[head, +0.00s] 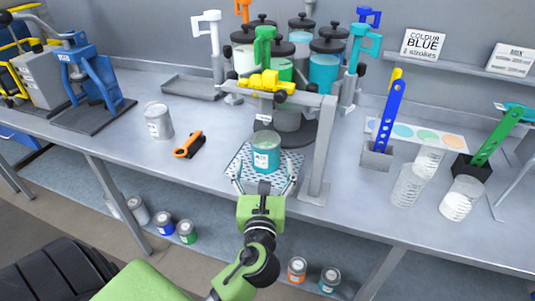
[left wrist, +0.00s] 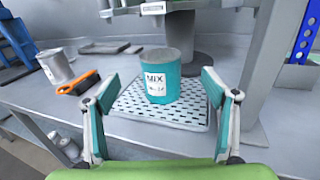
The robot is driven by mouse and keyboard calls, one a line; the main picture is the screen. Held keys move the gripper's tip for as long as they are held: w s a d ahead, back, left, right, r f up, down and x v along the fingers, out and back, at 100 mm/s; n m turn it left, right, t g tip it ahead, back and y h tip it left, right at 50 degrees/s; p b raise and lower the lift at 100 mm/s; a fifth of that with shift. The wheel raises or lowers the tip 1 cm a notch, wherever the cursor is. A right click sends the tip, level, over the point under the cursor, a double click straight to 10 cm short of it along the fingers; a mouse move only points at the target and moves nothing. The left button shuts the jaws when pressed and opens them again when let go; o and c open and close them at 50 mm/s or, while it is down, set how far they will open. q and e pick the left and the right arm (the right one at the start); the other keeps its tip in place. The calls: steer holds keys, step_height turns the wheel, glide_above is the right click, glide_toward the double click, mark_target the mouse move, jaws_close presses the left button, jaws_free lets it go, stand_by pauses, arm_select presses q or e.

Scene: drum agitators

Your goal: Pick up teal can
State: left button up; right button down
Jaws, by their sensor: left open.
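The teal can (head: 266,158) stands upright on a perforated metal plate (head: 240,163) under the dispenser frame. It has a grey lid and a white label; in the left wrist view the teal can (left wrist: 160,84) shows the word MIX. My left gripper (head: 265,180) is open in front of the can, its fingers spread to either side at the plate's near edge. In the left wrist view the left gripper (left wrist: 163,115) has one finger left and one right of the can, both apart from it. My right gripper is not in view.
A grey upright post (head: 320,150) stands close right of the can. Clear beakers (head: 408,185) stand to the right. More cans sit on the shelf below.

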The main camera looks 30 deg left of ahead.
mark_target(265, 149)
arm_select(q)
steer(key=p+x, duration=0.1)
steer(key=x, duration=0.7)
steer(key=shift+a, duration=0.15)
steer(key=p+x, duration=0.1)
steer(key=x, duration=0.2)
steer(key=shift+w+a+f, duration=0.1)
steer(key=shift+w+f, duration=0.05)
steer(key=shift+w, duration=0.1)
steer(key=shift+w+a+f, duration=0.1)
steer(key=shift+w+a, duration=0.15)
steer(key=shift+w, duration=0.1)
steer(key=c, duration=1.7)
steer(key=shift+c, duration=1.4)
